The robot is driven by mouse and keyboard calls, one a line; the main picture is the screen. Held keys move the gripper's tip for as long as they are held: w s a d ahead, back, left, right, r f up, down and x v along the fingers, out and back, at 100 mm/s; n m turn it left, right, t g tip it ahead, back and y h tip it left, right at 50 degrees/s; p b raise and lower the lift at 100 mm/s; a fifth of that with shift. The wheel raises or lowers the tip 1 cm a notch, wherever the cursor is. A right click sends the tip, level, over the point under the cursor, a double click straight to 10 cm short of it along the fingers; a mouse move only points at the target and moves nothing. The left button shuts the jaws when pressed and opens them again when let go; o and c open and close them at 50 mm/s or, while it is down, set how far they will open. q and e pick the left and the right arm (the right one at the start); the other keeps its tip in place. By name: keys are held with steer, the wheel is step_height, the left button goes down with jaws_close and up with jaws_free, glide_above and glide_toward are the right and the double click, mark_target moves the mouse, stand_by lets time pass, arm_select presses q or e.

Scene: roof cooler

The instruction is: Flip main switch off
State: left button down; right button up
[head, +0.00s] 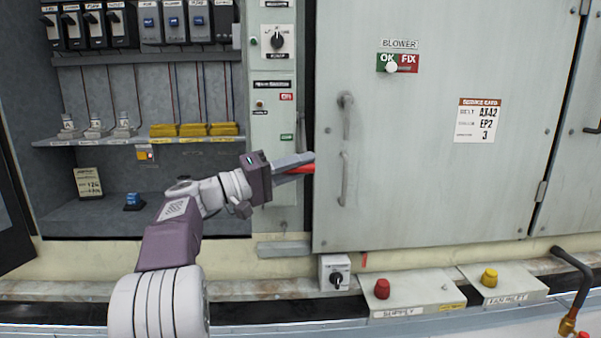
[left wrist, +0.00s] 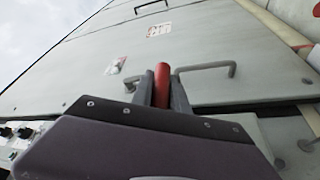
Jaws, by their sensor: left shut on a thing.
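My left gripper (head: 308,163) is shut on a red bar-shaped handle (head: 303,169), which looks like the main switch's lever. The handle also shows in the left wrist view (left wrist: 163,85), between the two grey fingers. It sits by the narrow grey switch panel (head: 287,188), at the left edge of the large door. The panel has a red label plate (head: 286,97) above and a green label plate (head: 286,137) lower down. My gripper and wrist hide the handle's base, so I cannot tell how it joins the panel. My right gripper is out of view.
A large grey door (head: 430,190) with two pull handles stands right of the gripper. A rotary knob (head: 277,40) is above. An open cabinet with breakers and yellow blocks (head: 194,130) lies left. A ledge below carries a red button (head: 382,288) and a yellow button (head: 489,278).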

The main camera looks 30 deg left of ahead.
arm_select(q)
steer(key=shift+w+a+f, duration=0.1)
stand_by(0.4)
steer(key=c, duration=1.3)
jaws_free()
steer(key=shift+w, duration=0.15)
steer(key=shift+w+f, duration=0.15)
steer(key=shift+w, duration=0.1)
steer(key=shift+s, duration=0.25)
steer(key=v, duration=0.8)
steer(key=shift+s+a, duration=0.2)
steer(key=shift+s, duration=0.1)
